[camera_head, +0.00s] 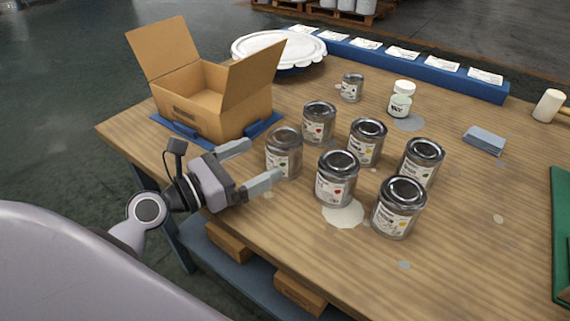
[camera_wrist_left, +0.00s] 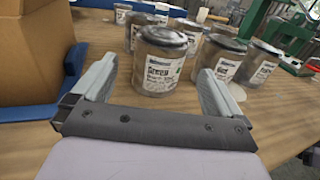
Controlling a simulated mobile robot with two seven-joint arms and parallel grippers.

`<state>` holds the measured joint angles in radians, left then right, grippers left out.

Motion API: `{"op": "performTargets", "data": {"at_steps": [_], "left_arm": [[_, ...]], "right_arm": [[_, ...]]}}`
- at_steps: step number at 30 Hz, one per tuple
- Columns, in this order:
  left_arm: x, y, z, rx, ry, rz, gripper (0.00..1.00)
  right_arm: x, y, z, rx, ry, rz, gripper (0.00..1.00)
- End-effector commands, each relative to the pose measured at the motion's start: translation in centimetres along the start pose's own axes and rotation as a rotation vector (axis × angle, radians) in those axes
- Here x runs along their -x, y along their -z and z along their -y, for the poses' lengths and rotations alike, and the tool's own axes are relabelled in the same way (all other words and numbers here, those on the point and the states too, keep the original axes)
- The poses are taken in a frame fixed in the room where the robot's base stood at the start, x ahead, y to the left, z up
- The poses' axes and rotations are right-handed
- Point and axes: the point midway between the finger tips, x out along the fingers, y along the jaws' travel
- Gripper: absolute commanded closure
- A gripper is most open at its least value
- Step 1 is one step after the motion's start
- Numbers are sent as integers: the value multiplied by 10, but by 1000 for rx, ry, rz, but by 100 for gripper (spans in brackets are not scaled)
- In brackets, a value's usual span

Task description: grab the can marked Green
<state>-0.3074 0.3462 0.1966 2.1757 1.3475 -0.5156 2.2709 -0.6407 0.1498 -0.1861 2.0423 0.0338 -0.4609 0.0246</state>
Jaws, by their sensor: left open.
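Several grey metal cans with white labels stand on the wooden table. The nearest one to my left gripper (camera_head: 258,160) is a can (camera_head: 284,154) with a small greenish mark on its label; the wording is too blurred to read surely. In the left wrist view this can (camera_wrist_left: 160,62) stands upright between the lines of my two open fingers, at or just beyond the tips. My left gripper is open and empty. Another can (camera_head: 421,163), at the right of the group, also seems to carry a green mark. My right gripper is not in view.
Cans with red marks (camera_head: 319,123) (camera_head: 337,178) and yellow marks (camera_head: 367,143) (camera_head: 398,207) stand close by. A small can (camera_head: 352,87) and white-lidded jar (camera_head: 400,99) stand behind.

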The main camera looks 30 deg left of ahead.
Motion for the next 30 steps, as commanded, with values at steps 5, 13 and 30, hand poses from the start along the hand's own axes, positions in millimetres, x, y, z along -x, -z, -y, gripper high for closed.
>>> {"op": "performTargets", "data": {"at_steps": [5, 13, 30], "left_arm": [[-12, 6, 0, 1, -1, 1, 0], [-27, 5, 0, 0, 1, 1, 0], [-76, 6, 0, 0, 0, -1, 0]], "right_arm": [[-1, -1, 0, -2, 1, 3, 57], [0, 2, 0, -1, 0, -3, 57], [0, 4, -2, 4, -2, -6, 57]]}}
